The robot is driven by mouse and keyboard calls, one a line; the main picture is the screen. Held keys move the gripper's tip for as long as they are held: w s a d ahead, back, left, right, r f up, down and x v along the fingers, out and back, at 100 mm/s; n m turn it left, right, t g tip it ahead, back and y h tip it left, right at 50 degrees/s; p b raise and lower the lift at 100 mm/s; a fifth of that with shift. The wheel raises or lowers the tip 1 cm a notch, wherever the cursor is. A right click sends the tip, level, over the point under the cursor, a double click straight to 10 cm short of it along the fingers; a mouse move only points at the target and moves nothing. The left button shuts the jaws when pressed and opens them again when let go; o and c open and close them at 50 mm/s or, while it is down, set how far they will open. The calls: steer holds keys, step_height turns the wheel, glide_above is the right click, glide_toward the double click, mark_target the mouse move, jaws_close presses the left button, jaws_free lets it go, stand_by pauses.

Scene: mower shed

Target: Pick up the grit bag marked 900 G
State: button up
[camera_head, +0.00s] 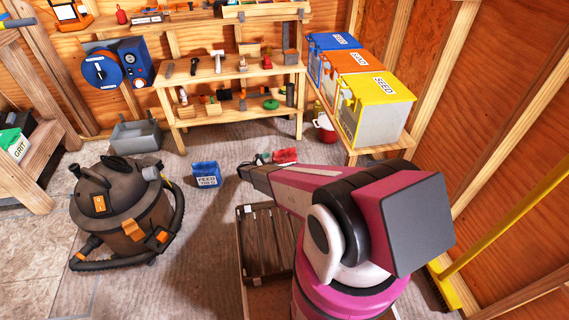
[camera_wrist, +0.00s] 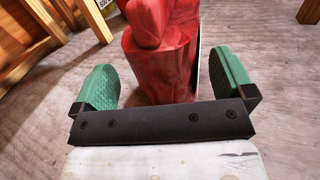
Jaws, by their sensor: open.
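A red bag (camera_wrist: 158,65) stands upright on the floor in the wrist view, its gathered top towards the camera. Its label shows only edge-on at the right, so I cannot read it. My gripper (camera_wrist: 165,82) is open, with one green finger pad on each side of the bag and gaps between. In the head view the red bag (camera_head: 285,156) is partly hidden behind my arm. A green and white bag marked GRIT (camera_head: 15,146) sits on the left shelf; no weight is readable on it.
A blue bag marked FEED (camera_head: 206,176) stands on the floor left of my arm. A shop vacuum (camera_head: 125,212) is at left, a slatted crate (camera_head: 265,245) below my arm. A workbench (camera_head: 230,70) stands behind, seed bins (camera_head: 378,112) at right.

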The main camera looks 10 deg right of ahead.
mark_target(278, 158)
steer(key=x, duration=0.5)
steer(key=shift+d+f, duration=0.1)
steer(key=shift+d, duration=0.05)
steer(key=c, duration=1.3)
steer(key=shift+o, duration=0.2)
steer(key=shift+r, duration=0.2)
